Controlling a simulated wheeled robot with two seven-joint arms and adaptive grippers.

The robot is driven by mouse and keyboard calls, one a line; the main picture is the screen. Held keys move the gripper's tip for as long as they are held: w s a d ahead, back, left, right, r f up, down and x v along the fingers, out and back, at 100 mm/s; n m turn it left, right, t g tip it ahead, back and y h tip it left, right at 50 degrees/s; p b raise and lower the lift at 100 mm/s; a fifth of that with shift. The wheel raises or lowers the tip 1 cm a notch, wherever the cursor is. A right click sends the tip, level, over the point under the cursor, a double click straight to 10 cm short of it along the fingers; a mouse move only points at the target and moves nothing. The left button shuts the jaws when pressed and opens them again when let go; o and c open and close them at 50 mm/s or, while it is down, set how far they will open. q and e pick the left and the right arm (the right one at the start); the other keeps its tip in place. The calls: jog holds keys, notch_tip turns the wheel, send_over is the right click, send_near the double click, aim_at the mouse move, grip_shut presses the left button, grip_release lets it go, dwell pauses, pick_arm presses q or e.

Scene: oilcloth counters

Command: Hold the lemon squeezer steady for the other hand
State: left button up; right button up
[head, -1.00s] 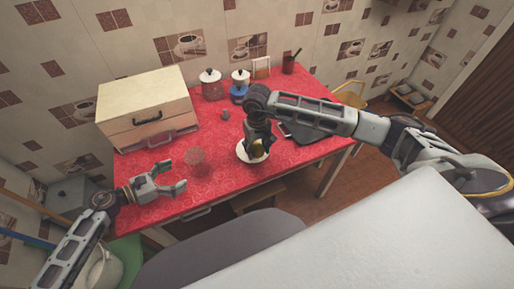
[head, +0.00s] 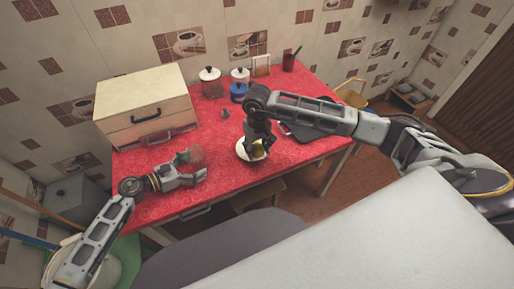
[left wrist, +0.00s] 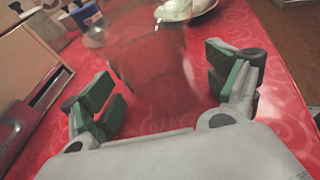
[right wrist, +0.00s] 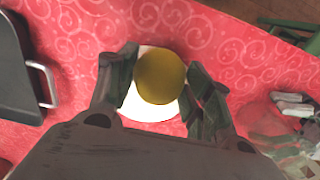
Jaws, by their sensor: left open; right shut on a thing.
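A clear glass vessel, apparently the lemon squeezer (head: 194,154), stands on the red counter; it is see-through and faint in the left wrist view (left wrist: 150,60). My left gripper (head: 195,168) is open, low over the counter, with its fingers either side of the glass in the left wrist view; contact cannot be told. My right gripper (head: 257,143) points down and is shut on a yellow-green lemon (right wrist: 160,75). The lemon is over or in a white dish (right wrist: 150,112); whether it is lifted clear cannot be told.
A wooden bread box (head: 150,105) stands at the back left. Canisters (head: 211,83) stand behind. The counter's front edge runs close to my left gripper.

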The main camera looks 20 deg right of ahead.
pick_arm(q)
jog(key=shift+d, duration=0.15)
jog(key=c, duration=0.9)
pick_arm(e)
jog(key=shift+w+a+r, duration=0.15)
jog(key=shift+a, duration=0.25)
jog(key=shift+w+a+r, duration=0.1)
jog(key=shift+w+a, duration=0.05)
jog(key=shift+a, duration=0.2)
jog(key=w+a+r, duration=0.1)
jog(key=a+r, duration=0.3)
jog(key=a, duration=0.2)
jog(key=w+a+r, duration=0.2)
jog(key=a+r, duration=0.2)
jog(key=a, duration=0.3)
jog(key=w+a+r, duration=0.2)
jog(key=a+r, duration=0.2)
jog(key=a, duration=0.3)
jog(key=shift+a+r, duration=0.15)
jog(key=shift+a, duration=0.05)
